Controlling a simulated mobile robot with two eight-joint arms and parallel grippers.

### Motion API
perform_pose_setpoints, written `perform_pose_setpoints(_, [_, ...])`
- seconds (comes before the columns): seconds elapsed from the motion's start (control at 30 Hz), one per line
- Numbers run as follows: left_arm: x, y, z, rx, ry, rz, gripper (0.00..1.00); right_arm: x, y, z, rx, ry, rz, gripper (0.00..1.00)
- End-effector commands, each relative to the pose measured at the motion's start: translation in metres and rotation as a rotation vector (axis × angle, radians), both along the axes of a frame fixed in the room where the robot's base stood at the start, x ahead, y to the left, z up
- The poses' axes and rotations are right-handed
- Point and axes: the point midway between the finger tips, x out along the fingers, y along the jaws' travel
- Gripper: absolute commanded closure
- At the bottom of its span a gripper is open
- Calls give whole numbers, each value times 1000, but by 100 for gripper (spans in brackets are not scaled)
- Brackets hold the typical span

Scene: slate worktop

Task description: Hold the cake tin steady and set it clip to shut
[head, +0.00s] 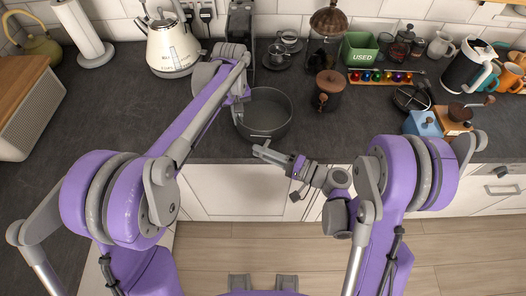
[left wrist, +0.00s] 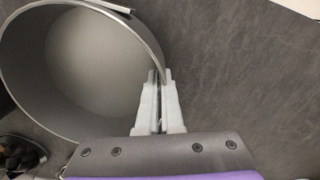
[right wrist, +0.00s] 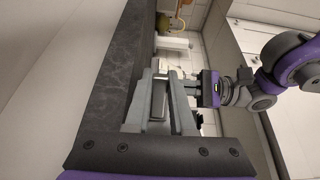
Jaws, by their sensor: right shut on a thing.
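The cake tin (head: 264,132) is a round dark grey pan standing on the worktop close to its front edge. In the left wrist view the tin (left wrist: 75,75) fills the left side. My left gripper (head: 240,100) is at the tin's left side, its fingers (left wrist: 160,98) closed on the tin's wall. A light strip (left wrist: 108,5), likely part of the clip, lies along the rim at the top of that view. My right gripper (head: 260,150) is at the tin's front, its fingers (right wrist: 160,105) closed around a small grey piece, apparently the clip. The clip's position is mostly hidden.
A cream kettle (head: 170,45) stands behind my left arm. A blue grinder (head: 423,123) sits farther right. The worktop (head: 355,135) between is clear.

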Motion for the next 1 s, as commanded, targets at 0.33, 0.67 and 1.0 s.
perform_pose_setpoints(0.33, [0, 0, 0, -1, 0, 0, 100, 0, 0, 0, 0, 0, 1, 65])
perform_pose_setpoints(0.67, [0, 0, 0, 0, 0, 0, 100, 0, 0, 16, 1, 0, 0, 65])
perform_pose_setpoints(1.0, [0, 0, -1, 0, 0, 0, 100, -1, 0, 68, 4, -1, 1, 65])
